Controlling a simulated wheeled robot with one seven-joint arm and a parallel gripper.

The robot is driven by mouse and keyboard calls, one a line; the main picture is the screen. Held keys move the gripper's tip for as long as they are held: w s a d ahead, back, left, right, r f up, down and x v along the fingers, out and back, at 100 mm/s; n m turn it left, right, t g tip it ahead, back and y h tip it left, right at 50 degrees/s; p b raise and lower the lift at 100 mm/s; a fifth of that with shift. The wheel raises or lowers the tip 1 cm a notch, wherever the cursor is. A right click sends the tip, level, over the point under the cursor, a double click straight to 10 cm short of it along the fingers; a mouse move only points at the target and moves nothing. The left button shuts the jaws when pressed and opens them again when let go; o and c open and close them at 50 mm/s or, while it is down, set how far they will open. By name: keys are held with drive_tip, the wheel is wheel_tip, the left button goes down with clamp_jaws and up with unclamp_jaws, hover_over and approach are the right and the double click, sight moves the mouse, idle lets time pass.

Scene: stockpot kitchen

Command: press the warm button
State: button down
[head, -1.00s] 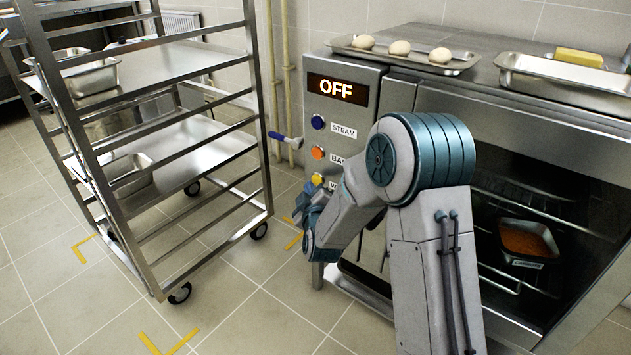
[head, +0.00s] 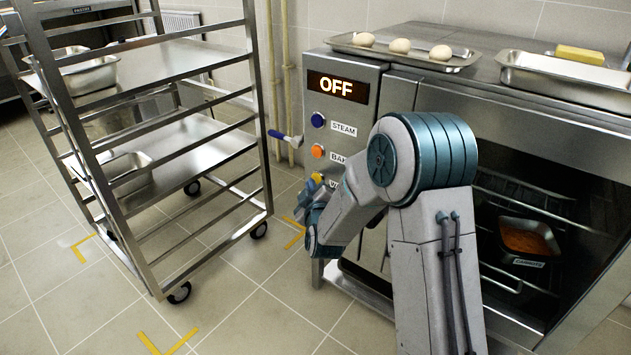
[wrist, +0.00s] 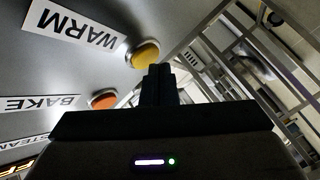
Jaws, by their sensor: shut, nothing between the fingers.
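The warm button (head: 317,178) is a yellow dome on the oven's control panel, the lowest of three buttons, beside a label that my arm partly covers. In the wrist view the yellow button (wrist: 145,54) sits beside the WARM label (wrist: 77,23), close to the tips of my gripper (wrist: 158,72). The fingers are shut and empty. In the head view my gripper (head: 311,196) is at the panel's lower left, partly hidden by my arm. The display (head: 337,88) reads OFF.
The orange bake button (head: 317,151) and blue steam button (head: 318,121) are above the yellow one. A blue-handled lever (head: 279,136) sticks out left of the panel. A steel rack trolley (head: 262,120) stands to the left, with clear floor in front.

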drive_tip(key=shift+w+d, duration=0.3)
drive_tip(key=shift+w, duration=0.05)
idle(0.7)
idle(0.4)
drive_tip(key=shift+s+a+b, duration=0.5)
drive_tip(key=shift+s, duration=0.15)
drive_tip(key=s+a, duration=0.1)
drive_tip(key=s, duration=0.1)
drive_tip(key=s+a+b, duration=0.1)
drive_tip(key=s+a, duration=0.1)
idle(0.3)
drive_tip(key=shift+r, duration=0.1)
idle(0.4)
